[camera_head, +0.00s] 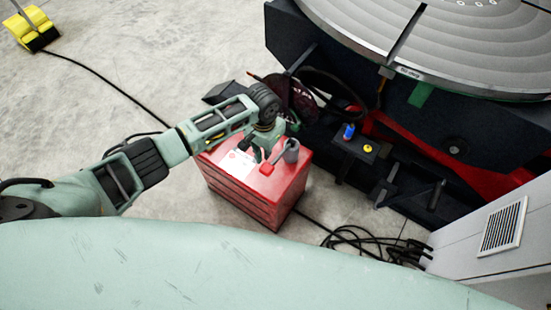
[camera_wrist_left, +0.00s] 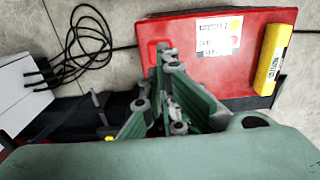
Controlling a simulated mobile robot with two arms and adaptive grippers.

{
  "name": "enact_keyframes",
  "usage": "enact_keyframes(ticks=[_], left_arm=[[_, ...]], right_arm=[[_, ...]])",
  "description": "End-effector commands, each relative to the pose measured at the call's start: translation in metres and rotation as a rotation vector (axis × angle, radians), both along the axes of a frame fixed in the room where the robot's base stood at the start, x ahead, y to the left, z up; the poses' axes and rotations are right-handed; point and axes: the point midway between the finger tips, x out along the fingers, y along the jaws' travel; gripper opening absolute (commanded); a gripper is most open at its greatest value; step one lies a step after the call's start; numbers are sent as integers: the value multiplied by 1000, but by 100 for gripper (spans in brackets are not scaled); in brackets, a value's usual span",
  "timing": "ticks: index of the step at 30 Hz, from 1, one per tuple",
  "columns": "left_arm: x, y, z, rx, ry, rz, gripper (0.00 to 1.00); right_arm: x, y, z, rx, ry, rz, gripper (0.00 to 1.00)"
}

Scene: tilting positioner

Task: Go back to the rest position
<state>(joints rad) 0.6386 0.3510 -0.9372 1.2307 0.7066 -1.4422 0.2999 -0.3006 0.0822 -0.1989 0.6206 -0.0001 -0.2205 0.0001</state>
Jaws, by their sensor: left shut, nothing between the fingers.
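My left arm comes in from the left in the head view, with its gripper (camera_head: 262,148) pointing down over the top of the red box (camera_head: 255,204). In the left wrist view the green and grey fingers (camera_wrist_left: 166,58) are closed together with nothing between them. Behind them lies the red box top (camera_wrist_left: 185,30) with a white label (camera_wrist_left: 218,36). I cannot tell whether the fingertips touch the box. A grey cylindrical part (camera_head: 291,151) shows beside the gripper in the head view; I cannot tell what it belongs to. My right gripper is not in view.
The positioner's round table (camera_head: 450,40) and dark base stand at the upper right. A white cabinet (camera_head: 490,235) with loose black cables (camera_head: 365,243) is at the lower right. A yellow-and-black object (camera_head: 33,28) is at the far left. Concrete floor (camera_head: 150,60) between is mostly clear.

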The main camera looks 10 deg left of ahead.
Motion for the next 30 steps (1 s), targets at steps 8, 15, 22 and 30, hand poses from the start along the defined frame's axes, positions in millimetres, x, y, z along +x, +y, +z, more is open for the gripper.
enact_keyframes(ticks=[8, 15, 22, 30], left_arm=[[0, 0, 0, 0, 0, 0, 0], [-40, -41, -7, -79, -7, -68, 0], [-113, -84, 12, -223, -95, -107, 0], [-173, -45, 52, -228, -218, 5, 0]], right_arm=[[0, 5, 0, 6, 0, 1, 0], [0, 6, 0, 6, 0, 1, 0], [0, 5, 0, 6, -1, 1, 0], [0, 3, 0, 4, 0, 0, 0]])
